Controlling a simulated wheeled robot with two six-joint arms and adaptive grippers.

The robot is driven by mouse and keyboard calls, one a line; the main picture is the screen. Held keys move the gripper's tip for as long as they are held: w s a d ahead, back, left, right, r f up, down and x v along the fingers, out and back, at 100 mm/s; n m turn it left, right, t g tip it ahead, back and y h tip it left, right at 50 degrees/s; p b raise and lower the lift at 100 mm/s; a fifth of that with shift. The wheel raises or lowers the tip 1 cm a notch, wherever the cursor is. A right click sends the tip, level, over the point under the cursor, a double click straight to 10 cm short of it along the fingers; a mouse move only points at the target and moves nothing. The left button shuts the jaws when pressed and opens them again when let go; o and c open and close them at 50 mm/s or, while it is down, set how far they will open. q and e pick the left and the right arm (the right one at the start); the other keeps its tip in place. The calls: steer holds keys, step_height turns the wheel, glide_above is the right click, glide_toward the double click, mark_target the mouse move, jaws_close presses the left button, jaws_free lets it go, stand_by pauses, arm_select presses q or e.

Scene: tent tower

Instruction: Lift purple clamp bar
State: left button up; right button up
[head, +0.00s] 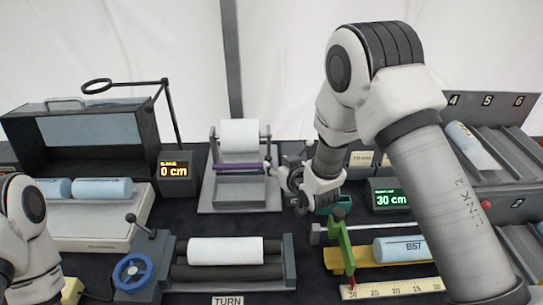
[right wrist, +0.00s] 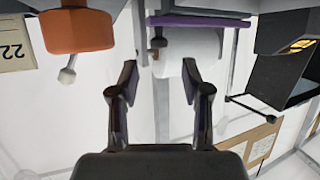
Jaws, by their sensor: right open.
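The purple clamp bar (head: 238,166) lies across the front of a grey stand, below a white roll (head: 239,134). In the right wrist view, the bar (right wrist: 200,21) runs across the upper part of the picture, beyond my fingertips. My right gripper (head: 276,176) is at the right end of the bar in the head view. In the right wrist view, my right gripper (right wrist: 159,78) has its two dark fingers apart with nothing between them. My left arm shows at the left edge of the head view, but its gripper is out of sight.
A green clamp arm (head: 342,245), a white roll on a roller bed (head: 225,251) and a display reading 30 cm (head: 391,199) are nearby. A dark open case (head: 75,135) stands left.

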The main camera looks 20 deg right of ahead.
mark_target(269, 158)
steer(key=p+x, duration=0.1)
steer(key=x, duration=0.4)
steer(key=shift+w+d+f, duration=0.1)
steer(key=shift+w+f, duration=0.2)
steer(key=shift+w, duration=0.05)
steer(key=shift+s+r, duration=0.1)
steer(key=shift+s, duration=0.15)
steer(key=shift+c, duration=1.3)
jaws_close()
steer(key=shift+r, duration=0.1)
